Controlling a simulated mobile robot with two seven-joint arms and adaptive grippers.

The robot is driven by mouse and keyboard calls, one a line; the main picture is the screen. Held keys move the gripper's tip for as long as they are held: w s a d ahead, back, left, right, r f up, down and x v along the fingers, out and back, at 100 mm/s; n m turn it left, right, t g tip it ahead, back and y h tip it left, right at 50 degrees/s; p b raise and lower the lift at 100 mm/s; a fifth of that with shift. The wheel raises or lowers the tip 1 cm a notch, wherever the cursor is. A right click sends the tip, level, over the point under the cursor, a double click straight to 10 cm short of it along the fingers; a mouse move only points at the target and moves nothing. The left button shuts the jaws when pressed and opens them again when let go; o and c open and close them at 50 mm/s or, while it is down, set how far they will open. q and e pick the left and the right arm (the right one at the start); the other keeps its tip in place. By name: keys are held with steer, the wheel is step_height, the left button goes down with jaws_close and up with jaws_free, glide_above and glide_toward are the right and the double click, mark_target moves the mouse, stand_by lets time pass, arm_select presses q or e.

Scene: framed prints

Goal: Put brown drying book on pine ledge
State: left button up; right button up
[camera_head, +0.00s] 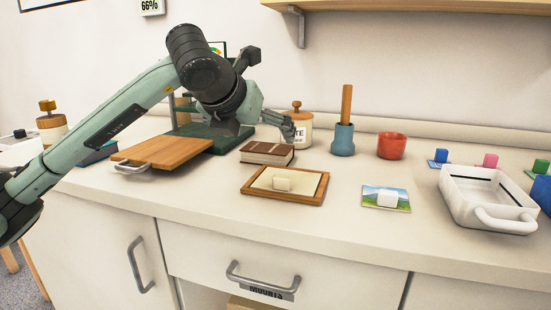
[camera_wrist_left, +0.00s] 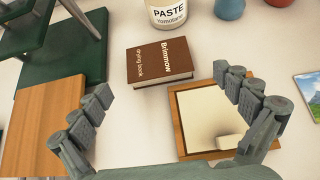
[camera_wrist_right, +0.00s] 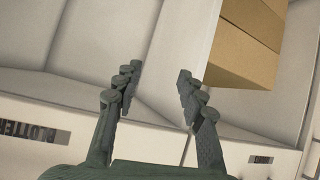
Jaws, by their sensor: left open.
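The brown drying book (camera_head: 267,153) lies flat on the white counter, behind a wooden frame. In the left wrist view the book (camera_wrist_left: 160,63) shows its cover lettering, between and beyond the fingers. My left gripper (camera_head: 265,122) is open and empty, above and close to the book, not visibly touching it. Its fingers are spread wide in its wrist view (camera_wrist_left: 163,82). A pale wooden wall shelf (camera_head: 420,6), which looks like the pine ledge, runs along the top right; its upper surface is hidden. My right gripper (camera_wrist_right: 155,75) is open and empty, near cardboard boxes.
A wooden frame (camera_head: 250,192) with a cream panel lies in front of the book. A wooden board (camera_head: 163,151) is at left. A paste jar (camera_head: 300,135), blue cup (camera_head: 342,140) and red bowl (camera_head: 391,146) stand behind. A white tray (camera_head: 480,205) is at right.

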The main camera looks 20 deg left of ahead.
mark_target(266, 148)
arm_select(q)
steer(key=shift+w+f, duration=0.35)
steer(key=x, duration=0.6)
steer(key=shift+a+f+p, duration=0.2)
steer(key=shift+f+p, duration=0.1)
steer(key=shift+f, duration=0.05)
steer(key=shift+r, duration=0.1)
steer(key=c, duration=1.3)
arm_select(e)
steer(key=shift+s+d+f+g+h, duration=0.4)
steer(key=shift+s+d+f+g, duration=0.25)
steer(key=shift+d+f, duration=0.25)
